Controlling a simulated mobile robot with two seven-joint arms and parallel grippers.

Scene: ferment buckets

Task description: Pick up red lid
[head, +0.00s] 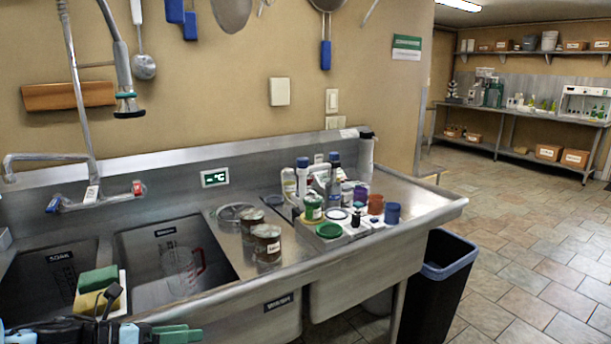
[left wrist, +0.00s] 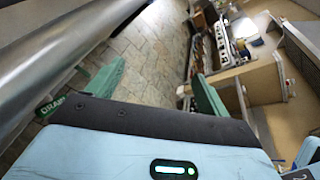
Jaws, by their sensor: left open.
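No lid that is plainly red can be made out. A reddish-brown cup-shaped item (head: 375,204) stands in the cluster on the right drainboard, and I cannot tell whether a lid is on it. A green lid (head: 329,230) and a pale lid with a dark rim (head: 336,214) lie near it. My left gripper (head: 180,335) is at the bottom left edge of the head view, in front of the sink and far from the cluster. In the left wrist view its green fingers (left wrist: 158,88) are wide apart with nothing between them. My right gripper is not in view.
The sink basin (head: 172,262) holds a clear jug (head: 181,270) with a red handle. Labelled jars (head: 266,244) stand between basin and cluster. A blue cup (head: 393,213) and several bottles (head: 333,185) crowd the cluster. A dark bin (head: 440,285) stands on the floor at right.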

